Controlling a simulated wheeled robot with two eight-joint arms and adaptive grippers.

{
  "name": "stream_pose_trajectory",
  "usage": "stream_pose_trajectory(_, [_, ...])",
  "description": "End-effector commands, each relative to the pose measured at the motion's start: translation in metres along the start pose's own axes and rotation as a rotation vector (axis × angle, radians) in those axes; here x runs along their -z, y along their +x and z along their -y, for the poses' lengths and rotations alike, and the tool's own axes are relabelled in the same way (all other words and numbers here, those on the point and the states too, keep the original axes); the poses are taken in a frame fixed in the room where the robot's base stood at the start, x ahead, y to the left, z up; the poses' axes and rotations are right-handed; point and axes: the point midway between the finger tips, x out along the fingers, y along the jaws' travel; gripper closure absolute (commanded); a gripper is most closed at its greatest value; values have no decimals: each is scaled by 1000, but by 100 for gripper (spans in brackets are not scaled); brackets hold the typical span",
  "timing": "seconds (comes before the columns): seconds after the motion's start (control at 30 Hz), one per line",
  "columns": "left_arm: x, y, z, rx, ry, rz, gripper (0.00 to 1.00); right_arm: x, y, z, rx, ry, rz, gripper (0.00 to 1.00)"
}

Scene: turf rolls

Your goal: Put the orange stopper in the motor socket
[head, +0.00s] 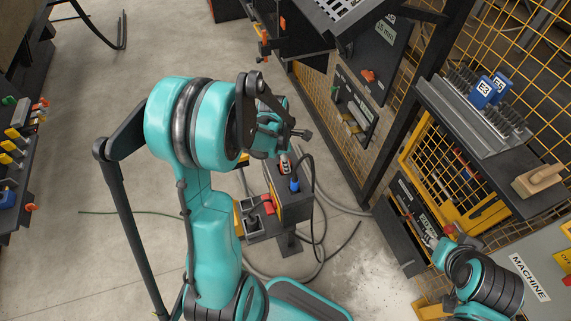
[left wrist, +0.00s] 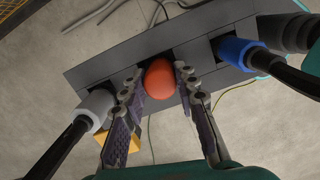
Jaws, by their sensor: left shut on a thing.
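The orange stopper (left wrist: 160,78) sits between the fingertips of my left gripper (left wrist: 159,82) in the left wrist view, with the fingers shut on it from both sides. It is over the middle socket of the dark motor box (left wrist: 100,68), with a dark square opening showing just behind it. Whether it is inside the opening or only above it I cannot tell. In the head view my left gripper (head: 284,140) is just above the motor box (head: 294,207). My right arm is at the lower right; its fingers cannot be made out clearly.
A grey plug (left wrist: 97,108) with a black cable is on the box, left of the stopper. A blue plug (left wrist: 238,50) is on the right, close to the right finger. Cables lie on the floor around the box. A yellow mesh fence (head: 312,95) stands behind.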

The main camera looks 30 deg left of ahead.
Motion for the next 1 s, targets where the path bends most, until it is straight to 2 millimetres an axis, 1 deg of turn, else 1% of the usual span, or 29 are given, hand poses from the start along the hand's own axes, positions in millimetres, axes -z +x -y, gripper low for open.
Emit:
stream_pose_trajectory(0.03, [1, 7, 0, 0, 0, 0, 95, -2, 3, 0, 0, 0, 0, 60])
stream_pose_trajectory(0.27, [0, 5, 0, 0, 0, 0, 95, -1, 2, 0, 0, 0, 0, 60])
stream_pose_trajectory(0.4, [1, 10, 0, 0, 0, 0, 95, -4, 6, 0, 0, 0, 0, 60])
stream_pose_trajectory(0.43, [1, 9, 0, 0, 0, 0, 63, -3, 4, 0, 0, 0, 0, 60])
stream_pose_trajectory(0.47, [1, 8, 0, 0, 0, 0, 55, -3, 4, 0, 0, 0, 0, 60])
stream_pose_trajectory(0.5, [1, 8, 0, 0, 0, 0, 50, -3, 4, 0, 0, 0, 0, 60])
stream_pose_trajectory(0.83, [0, 6, 0, 0, 0, 0, 50, -2, 2, 0, 0, 0, 0, 60])
stream_pose_trajectory(0.93, [0, -4, 0, 0, -1, 0, 50, 1, -2, 0, 0, 0, 0, 60])
stream_pose_trajectory(1.0, [0, -17, 0, 0, -1, 0, 50, 4, -6, 0, 0, 0, 0, 60])
